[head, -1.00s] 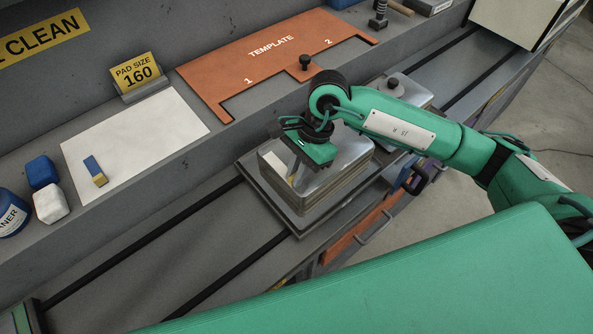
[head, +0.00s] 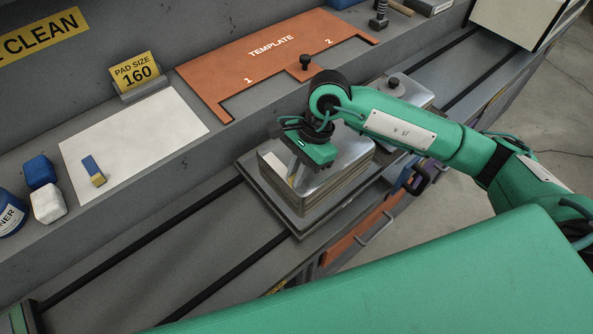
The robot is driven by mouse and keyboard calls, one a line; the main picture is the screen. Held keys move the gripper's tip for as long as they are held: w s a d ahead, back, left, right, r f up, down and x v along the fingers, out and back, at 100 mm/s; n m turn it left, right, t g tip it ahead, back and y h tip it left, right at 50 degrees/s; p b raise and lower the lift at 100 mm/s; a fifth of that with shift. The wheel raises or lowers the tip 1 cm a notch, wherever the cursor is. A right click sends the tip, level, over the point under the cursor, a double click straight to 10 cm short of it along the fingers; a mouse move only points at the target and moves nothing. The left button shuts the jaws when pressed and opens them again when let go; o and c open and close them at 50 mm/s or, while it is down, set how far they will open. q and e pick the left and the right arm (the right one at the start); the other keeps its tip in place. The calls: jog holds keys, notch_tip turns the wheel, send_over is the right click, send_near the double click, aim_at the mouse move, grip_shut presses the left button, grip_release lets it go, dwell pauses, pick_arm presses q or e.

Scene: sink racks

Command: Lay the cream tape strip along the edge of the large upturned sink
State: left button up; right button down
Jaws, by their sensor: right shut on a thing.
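The large upturned sink (head: 335,175) is a shiny metal box, bottom up, on a grey rack plate (head: 290,228) in the middle of the head view. My right gripper (head: 298,172) is over the sink's left part, pointing down, close to its top. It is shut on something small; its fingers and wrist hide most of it. A pale patch at the fingertips may be the cream tape strip or a reflection; I cannot tell. Whether the held thing touches the sink is also unclear. My left gripper is not in view.
A smaller upturned sink (head: 410,92) stands behind my right arm. An orange template (head: 215,85) lies on the ledge beyond. A white sheet (head: 140,125) bears a blue-and-tan block (head: 93,171). Blue and white lumps sit at the left. Dark rails (head: 130,250) cross the bare bench.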

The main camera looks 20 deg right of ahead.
jog(key=c, duration=0.8)
grip_release()
jog(key=shift+c, duration=0.2)
jog(key=shift+r+p, duration=1)
jog(key=shift+r, duration=2.5)
